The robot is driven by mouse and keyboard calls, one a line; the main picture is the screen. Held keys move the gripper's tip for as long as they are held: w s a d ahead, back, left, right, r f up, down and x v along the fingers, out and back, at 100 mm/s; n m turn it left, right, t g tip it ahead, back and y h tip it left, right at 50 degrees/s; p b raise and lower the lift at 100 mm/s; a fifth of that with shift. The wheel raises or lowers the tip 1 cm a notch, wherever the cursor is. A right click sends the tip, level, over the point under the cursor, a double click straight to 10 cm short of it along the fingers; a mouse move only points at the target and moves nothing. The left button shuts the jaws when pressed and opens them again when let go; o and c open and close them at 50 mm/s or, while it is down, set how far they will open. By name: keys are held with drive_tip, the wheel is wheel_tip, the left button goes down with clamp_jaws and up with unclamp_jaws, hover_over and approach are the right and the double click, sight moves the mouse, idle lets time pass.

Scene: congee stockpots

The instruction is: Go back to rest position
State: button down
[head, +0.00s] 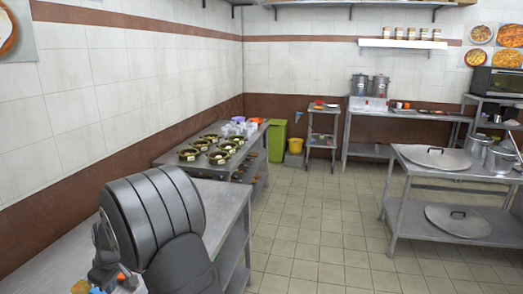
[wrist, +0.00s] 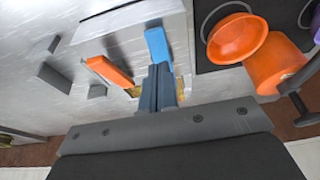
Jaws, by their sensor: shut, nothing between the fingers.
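My gripper (wrist: 160,72) shows in the wrist view with its two dark fingers together and nothing between them. Its fingertips point towards a pale grey surface (wrist: 112,28). A blue block (wrist: 157,45) lies just beyond the fingertips; I cannot tell whether they touch it. An orange block (wrist: 109,72) lies to the left of the fingers. In the head view my dark arm fills the lower left, and I cannot make out the fingers there.
In the wrist view, an orange bowl (wrist: 238,38) and an orange container (wrist: 278,66) are on the right. In the head view, a steel table (head: 225,195) stands by the left wall, with several dark bowls beyond. A steel table with lids (head: 436,157) stands right. Tiled floor lies between.

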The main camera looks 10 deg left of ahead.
wheel_tip(320, 180, up, 14)
drive_tip(key=a+h, duration=0.1)
drive_tip(key=x, duration=0.9)
drive_tip(key=shift+f+h, duration=0.3)
drive_tip(key=shift+f, duration=0.05)
